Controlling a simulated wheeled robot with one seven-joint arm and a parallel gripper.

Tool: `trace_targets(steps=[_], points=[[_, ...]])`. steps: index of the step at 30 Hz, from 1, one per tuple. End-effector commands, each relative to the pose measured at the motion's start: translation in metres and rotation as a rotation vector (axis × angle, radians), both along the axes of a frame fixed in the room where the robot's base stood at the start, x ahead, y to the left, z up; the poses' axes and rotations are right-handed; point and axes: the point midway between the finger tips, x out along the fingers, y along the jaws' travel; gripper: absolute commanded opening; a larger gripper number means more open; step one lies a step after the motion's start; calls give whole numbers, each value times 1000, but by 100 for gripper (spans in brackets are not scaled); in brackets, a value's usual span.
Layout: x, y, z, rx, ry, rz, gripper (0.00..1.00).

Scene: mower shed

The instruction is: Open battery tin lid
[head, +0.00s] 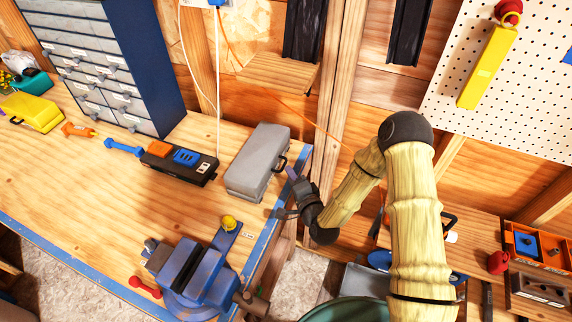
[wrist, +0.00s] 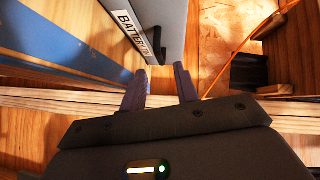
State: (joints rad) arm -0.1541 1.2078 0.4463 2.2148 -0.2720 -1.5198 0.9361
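The battery tin (head: 257,160) is a grey box with its lid shut, at the right end of the workbench in the head view. A dark handle (head: 281,163) is on its right side. In the wrist view the tin (wrist: 172,22) shows at the top, with a label reading "BATTER", partly cut off, and the dark handle (wrist: 158,52). My gripper (head: 282,194) is just right of the tin by the bench's end. Its two fingers (wrist: 161,82) are apart and point toward the handle side, with nothing between them. I see no clear contact with the handle.
A drawer cabinet (head: 110,65) stands at the back. A wooden stud (head: 338,75) rises behind my arm.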

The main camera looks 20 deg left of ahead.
Motion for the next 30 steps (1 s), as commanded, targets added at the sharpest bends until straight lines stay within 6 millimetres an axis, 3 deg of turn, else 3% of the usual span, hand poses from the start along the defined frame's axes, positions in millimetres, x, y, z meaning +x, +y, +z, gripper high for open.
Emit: trace_targets(steps=[10, 21, 22, 26, 30], points=[[33, 28, -5, 1, 0, 1, 31], [38, 32, -8, 1, 1, 0, 31], [37, 32, -8, 1, 1, 1, 29], [37, 32, -8, 1, 1, 0, 3], [37, 31, -8, 0, 1, 0, 0]])
